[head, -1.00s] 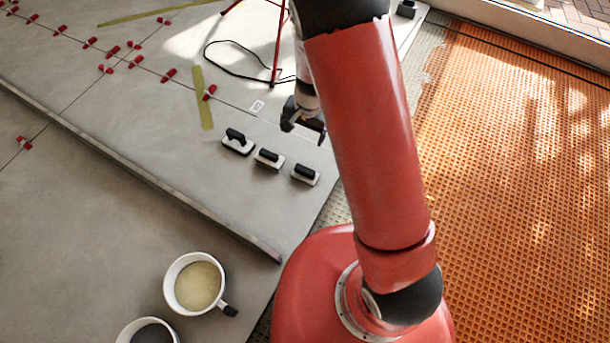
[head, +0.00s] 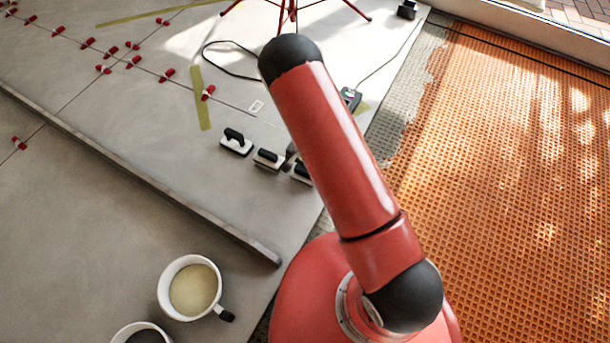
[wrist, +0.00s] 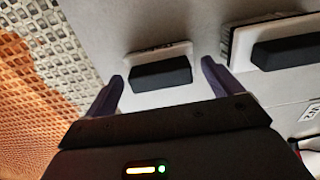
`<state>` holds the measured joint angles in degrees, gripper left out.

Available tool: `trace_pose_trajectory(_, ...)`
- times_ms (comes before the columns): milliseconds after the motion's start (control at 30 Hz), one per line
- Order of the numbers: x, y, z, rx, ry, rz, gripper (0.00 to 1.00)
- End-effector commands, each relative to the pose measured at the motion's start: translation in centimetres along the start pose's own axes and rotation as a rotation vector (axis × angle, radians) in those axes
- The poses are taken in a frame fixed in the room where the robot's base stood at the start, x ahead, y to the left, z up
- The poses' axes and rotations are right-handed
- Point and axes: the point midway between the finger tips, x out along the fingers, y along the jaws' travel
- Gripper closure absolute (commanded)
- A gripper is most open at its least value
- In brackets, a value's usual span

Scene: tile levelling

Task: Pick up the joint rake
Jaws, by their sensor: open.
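Several similar hand tools with white bases and black handles stand in a row on the grey tiles; I cannot tell for certain which is the joint rake. In the head view they are a left tool (head: 236,142), a middle tool (head: 268,159) and a right tool (head: 301,173), the last partly covered by my arm. In the wrist view, my gripper (wrist: 162,72) is open and empty, its fingers spread on either side of the tool nearest the orange mat (wrist: 158,68). I cannot tell the height left. My gripper is mostly hidden in the head view.
A neighbouring tool (wrist: 285,48) is close to the right finger. Orange matting (head: 510,190) lies at right. A long bar (head: 150,185) crosses the tiles. A bucket (head: 165,290) stands at the front. A red tripod (head: 290,12) and cable (head: 228,62) lie behind.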

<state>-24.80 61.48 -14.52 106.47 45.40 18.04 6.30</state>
Motion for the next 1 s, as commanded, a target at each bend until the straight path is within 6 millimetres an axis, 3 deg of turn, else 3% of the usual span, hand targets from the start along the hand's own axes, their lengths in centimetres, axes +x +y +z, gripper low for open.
trace_pose_trajectory(267,0.60,-0.03,-0.03,0.001,0.001,-0.001,0.09)
trace_pose_trajectory(633,0.58,-0.02,-0.01,0.001,0.001,-0.001,0.57)
trace_pose_trajectory(1000,-0.16,-0.06,-0.04,0.000,0.001,-0.002,0.58)
